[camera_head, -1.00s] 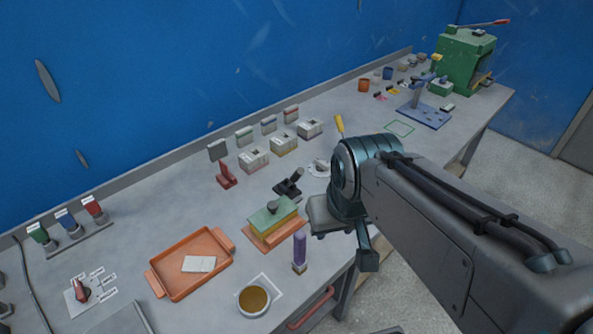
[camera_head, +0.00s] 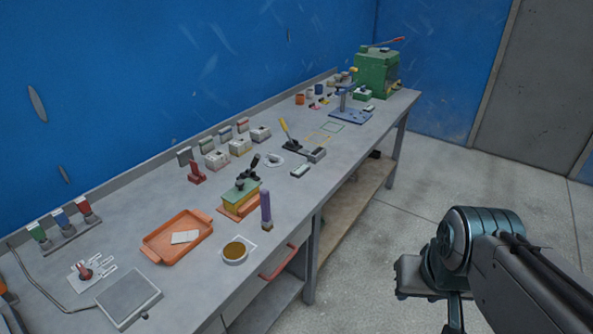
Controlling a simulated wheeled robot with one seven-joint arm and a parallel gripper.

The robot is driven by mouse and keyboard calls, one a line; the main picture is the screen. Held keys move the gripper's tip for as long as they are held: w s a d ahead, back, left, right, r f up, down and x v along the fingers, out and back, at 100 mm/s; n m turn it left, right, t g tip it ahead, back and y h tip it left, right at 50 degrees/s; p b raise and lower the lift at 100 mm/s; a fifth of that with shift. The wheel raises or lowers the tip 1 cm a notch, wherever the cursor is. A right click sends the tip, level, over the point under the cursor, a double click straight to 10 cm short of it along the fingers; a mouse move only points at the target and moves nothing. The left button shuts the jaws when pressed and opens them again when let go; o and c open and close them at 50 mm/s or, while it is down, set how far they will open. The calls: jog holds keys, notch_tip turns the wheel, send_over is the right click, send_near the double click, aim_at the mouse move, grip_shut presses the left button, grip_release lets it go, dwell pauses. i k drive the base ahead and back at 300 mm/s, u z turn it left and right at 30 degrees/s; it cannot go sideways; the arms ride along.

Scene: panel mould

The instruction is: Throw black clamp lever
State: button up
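The black clamp lever (camera_head: 251,163) stands tilted up to the right, just behind the mould (camera_head: 240,196) with its green top, yellow middle and orange base. Whether the clamp touches the mould is hard to tell from here. My gripper (camera_head: 432,300) is at the lower right, out over the floor and well apart from the bench and the lever. Its fingers are partly cut off by the frame's bottom edge, so their opening does not show. Nothing is seen held in it.
On the bench are a red clamp (camera_head: 196,174), a yellow-handled lever (camera_head: 286,131), an orange tray (camera_head: 170,250), a purple-handled tool (camera_head: 266,208) and a cup (camera_head: 235,252). A green press (camera_head: 377,74) stands at the far end. Open floor (camera_head: 390,240) lies right of the bench.

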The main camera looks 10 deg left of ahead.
aim_at(257, 158)
jog(key=z, duration=0.35)
jog(key=i, duration=1.7)
jog(key=u, duration=1.25)
jog(key=i, duration=0.55)
jog(key=u, duration=0.65)
